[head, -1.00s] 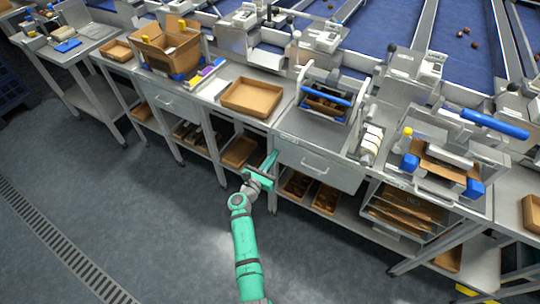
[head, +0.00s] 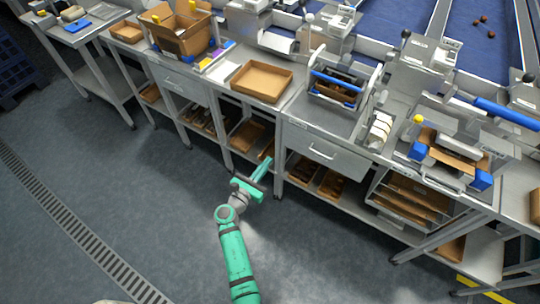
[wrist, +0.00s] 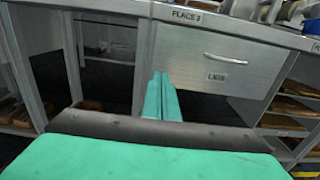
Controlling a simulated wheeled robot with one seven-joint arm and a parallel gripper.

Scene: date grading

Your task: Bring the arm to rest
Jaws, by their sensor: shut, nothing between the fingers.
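My gripper (head: 262,169) is at the end of my green arm, in front of the workbench and below the level of its top. Its two green fingers are together with nothing between them. In the wrist view the closed fingers (wrist: 162,98) point at the bench front, left of a grey drawer (wrist: 208,65) marked LIDS. The arm reaches up from the bottom of the head view over open floor. It appears apart from the bench, though the exact gap is hard to tell.
A brown tray (head: 262,82) and a blue-handled carrier (head: 338,84) stand on the bench top. A cardboard box (head: 176,35) stands further left. Shelves below hold several brown trays. The grey floor (head: 110,190) left of my arm is clear.

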